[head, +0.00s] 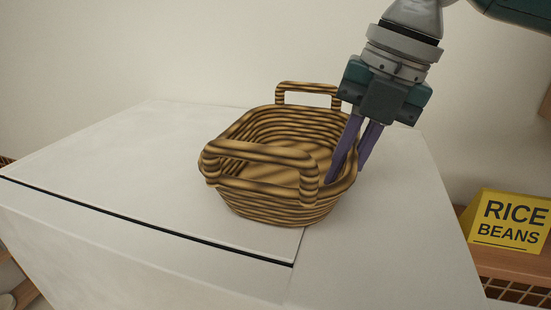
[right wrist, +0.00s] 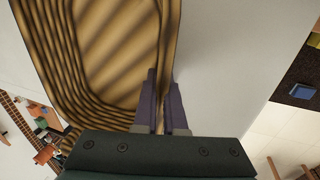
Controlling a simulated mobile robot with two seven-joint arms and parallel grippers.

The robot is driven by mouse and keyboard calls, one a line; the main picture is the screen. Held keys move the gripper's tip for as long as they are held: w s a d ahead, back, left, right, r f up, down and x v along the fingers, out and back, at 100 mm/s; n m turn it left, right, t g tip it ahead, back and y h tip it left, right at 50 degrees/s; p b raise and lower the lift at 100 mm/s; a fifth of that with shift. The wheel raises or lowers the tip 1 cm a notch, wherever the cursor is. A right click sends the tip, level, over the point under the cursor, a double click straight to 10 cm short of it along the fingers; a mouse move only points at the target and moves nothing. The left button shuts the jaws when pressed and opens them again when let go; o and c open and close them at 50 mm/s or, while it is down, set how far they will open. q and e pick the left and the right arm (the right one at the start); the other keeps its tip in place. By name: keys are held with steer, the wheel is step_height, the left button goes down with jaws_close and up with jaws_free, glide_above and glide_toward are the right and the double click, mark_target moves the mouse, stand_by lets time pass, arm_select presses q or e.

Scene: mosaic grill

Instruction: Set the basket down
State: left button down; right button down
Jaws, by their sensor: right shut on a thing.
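A striped brown wicker basket (head: 282,206) with two upright handles is on or just above the white top of a chest-like unit (head: 120,140); I cannot tell whether its base touches. It looks upright and empty. My right gripper (head: 350,165) comes from the upper right and is shut on the basket's right rim, one finger inside and one outside. In the right wrist view the purple fingers (right wrist: 163,100) straddle the rim of the basket (right wrist: 100,50). My left gripper is not in view.
A yellow box marked "RICE BEANS" (head: 508,222) stands on a lower wooden shelf (head: 510,264) at the right. A dark seam (head: 150,227) runs along the white top near its front. The top is clear left of the basket. A plain wall is behind.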

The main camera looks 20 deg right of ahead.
steer(key=shift+r, duration=0.1)
steer(key=c, duration=1)
jaws_free()
steer(key=shift+r, duration=0.15)
steer(key=b+v, duration=0.4)
steer(key=v, duration=0.7)
steer(key=shift+d+r, duration=0.15)
steer(key=shift+r, duration=0.2)
